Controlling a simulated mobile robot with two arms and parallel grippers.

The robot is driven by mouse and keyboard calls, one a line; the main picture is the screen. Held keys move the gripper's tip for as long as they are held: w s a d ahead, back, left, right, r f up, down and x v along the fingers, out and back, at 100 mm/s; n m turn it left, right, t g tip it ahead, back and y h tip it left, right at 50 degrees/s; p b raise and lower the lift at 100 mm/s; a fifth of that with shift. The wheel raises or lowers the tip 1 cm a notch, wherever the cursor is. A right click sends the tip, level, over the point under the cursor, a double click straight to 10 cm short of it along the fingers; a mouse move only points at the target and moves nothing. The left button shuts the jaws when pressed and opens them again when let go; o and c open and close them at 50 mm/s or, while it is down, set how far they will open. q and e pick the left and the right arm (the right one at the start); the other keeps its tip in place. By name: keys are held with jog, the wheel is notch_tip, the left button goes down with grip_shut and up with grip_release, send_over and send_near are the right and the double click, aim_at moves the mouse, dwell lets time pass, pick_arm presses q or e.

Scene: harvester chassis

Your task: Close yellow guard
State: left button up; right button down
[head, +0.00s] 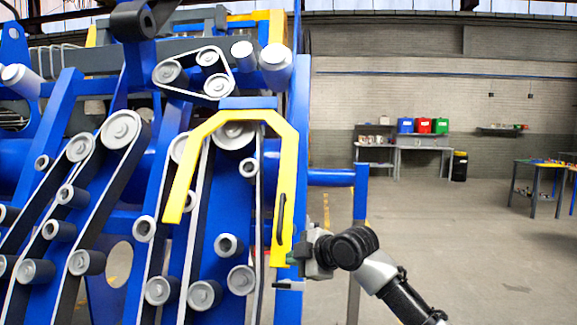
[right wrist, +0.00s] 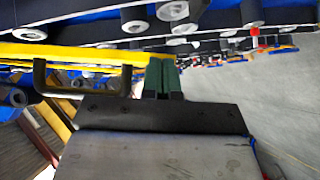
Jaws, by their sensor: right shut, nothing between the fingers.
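The yellow guard (head: 288,165) is a bent, arch-shaped frame in front of the belts and pulleys on the blue machine. A dark bar handle (head: 281,220) is fixed on its right leg. My right gripper (head: 292,258) is at the lower end of that leg, just below and right of the handle. In the right wrist view, its green fingers (right wrist: 161,76) are together and empty. The handle (right wrist: 82,68) lies left of them there, and the yellow guard (right wrist: 70,52) runs behind. I cannot tell whether the fingers touch the guard. My left gripper is not in view.
The blue harvester chassis (head: 302,110) fills the left side, with several grey rollers and belts. A blue bar (head: 332,177) juts out right of the guard. A shelf with bins (head: 422,142) and a table (head: 540,165) stand far back. The floor at right is clear.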

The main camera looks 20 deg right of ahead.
jog(key=w+d+f+n+t+b, duration=0.1)
jog(key=w+d+f+t+b, duration=0.1)
jog(key=w+f, duration=0.4)
jog(key=shift+w+d+b, duration=0.5)
jog(key=shift+w+b, duration=0.15)
jog(key=shift+b, duration=0.3)
